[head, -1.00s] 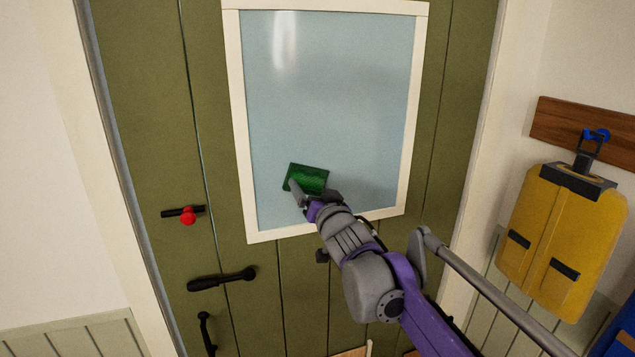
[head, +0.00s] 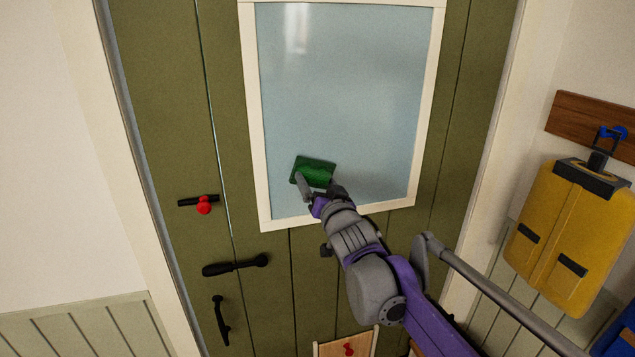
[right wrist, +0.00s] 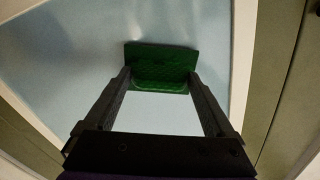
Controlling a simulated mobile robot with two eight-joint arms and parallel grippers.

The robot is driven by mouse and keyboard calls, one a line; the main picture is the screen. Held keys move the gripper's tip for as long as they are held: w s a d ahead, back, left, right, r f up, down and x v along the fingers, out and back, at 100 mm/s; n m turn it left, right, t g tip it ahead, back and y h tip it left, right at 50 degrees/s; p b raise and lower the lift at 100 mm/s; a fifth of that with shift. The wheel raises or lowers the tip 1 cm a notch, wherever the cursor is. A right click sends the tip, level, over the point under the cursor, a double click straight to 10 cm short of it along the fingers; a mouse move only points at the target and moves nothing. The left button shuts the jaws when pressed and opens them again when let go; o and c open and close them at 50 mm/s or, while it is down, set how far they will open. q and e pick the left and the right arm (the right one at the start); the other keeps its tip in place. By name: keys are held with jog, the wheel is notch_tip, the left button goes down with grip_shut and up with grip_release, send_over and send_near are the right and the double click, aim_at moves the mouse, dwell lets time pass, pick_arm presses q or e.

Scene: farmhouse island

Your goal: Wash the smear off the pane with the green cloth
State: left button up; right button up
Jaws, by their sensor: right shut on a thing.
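The pane (head: 345,95) is pale blue glass in a white frame on the green door; it also fills much of the right wrist view (right wrist: 75,60). A whitish streak (head: 297,25) shows near its top left; I cannot tell whether it is smear or reflection. The green cloth (head: 318,163) is a dark green rectangular pad at the pane's lower part, apparently against the glass. My right gripper (head: 316,186) is shut on the cloth. In the right wrist view its two fingers hold the cloth (right wrist: 160,62) at either side. My left gripper is not in view.
The green door (head: 265,285) has a black bar with a red knob (head: 203,206), a black lever handle (head: 235,266) and a lower black pull (head: 220,320). A yellow bag (head: 570,235) hangs from a wooden rail (head: 588,124) at the right. A wooden panel (head: 335,348) shows low down.

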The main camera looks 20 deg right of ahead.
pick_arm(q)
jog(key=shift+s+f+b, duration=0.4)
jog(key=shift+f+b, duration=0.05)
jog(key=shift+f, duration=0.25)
pick_arm(e)
jog(key=shift+s+d, duration=0.1)
jog(key=shift+s, duration=2.65)
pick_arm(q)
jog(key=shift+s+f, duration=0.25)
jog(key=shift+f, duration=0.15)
pick_arm(e)
jog(key=s, duration=0.3)
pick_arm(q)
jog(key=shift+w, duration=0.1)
pick_arm(e)
jog(key=shift+w, duration=0.1)
